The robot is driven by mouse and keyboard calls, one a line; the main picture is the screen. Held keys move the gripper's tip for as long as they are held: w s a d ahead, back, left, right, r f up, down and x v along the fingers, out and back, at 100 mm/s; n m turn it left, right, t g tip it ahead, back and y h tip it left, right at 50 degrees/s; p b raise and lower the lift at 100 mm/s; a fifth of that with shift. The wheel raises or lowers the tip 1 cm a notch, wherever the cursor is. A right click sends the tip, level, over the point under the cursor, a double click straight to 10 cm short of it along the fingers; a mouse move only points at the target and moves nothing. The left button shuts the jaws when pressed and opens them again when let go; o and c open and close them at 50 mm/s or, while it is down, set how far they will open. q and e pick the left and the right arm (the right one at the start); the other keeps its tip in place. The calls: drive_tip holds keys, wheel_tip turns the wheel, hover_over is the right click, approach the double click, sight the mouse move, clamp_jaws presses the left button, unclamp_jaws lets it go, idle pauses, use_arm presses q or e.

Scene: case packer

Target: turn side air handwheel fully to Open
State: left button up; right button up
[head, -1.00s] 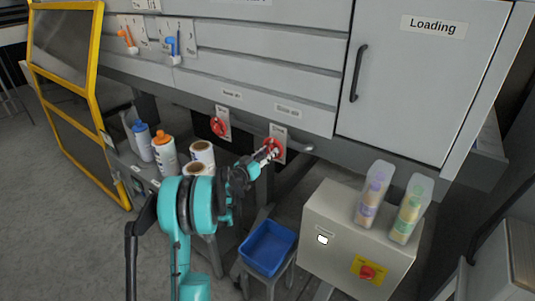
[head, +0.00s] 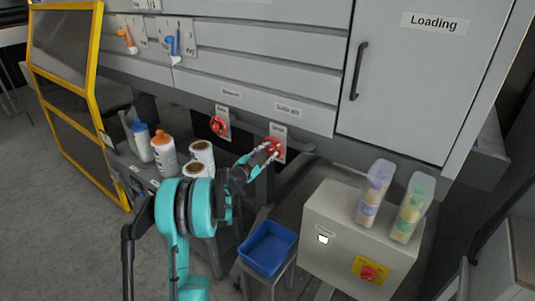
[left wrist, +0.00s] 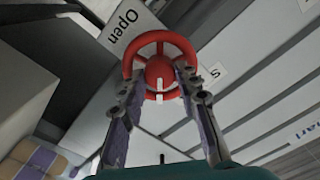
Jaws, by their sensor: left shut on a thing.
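Two red handwheels sit on white plates on the machine's lower front in the head view. The right handwheel (head: 277,143) is below a label that seems to read "Side air"; the left handwheel (head: 218,125) is free. My left gripper (head: 267,150) is at the right handwheel, shut on it. In the left wrist view the red handwheel (left wrist: 160,45) lies between the two fingers (left wrist: 160,88), which hold its rim on opposite sides. A white mark (left wrist: 158,86) shows on the wheel's lower side. The "Open" label (left wrist: 124,22) is at upper left; a partly hidden label starting with "S" (left wrist: 213,73) is at right.
A blue bin (head: 267,248) is below, and a grey control box (head: 345,225) with a red knob stands at right. A yellow-framed guard (head: 95,95) is at far left.

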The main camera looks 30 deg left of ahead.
use_arm(q)
drive_tip(key=m, duration=0.7)
drive_tip(key=shift+b, duration=0.35)
drive_tip(key=m, duration=0.6)
drive_tip(key=shift+f+m, duration=0.1)
drive_tip(key=shift+m, duration=0.3)
drive_tip(key=m, duration=0.6)
drive_tip(key=shift+b, duration=0.3)
drive_tip(key=m, duration=0.6)
drive_tip(key=shift+m, duration=0.3)
drive_tip(key=o, duration=1.2)
drive_tip(key=shift+c, duration=0.2)
drive_tip(key=shift+s, duration=0.1)
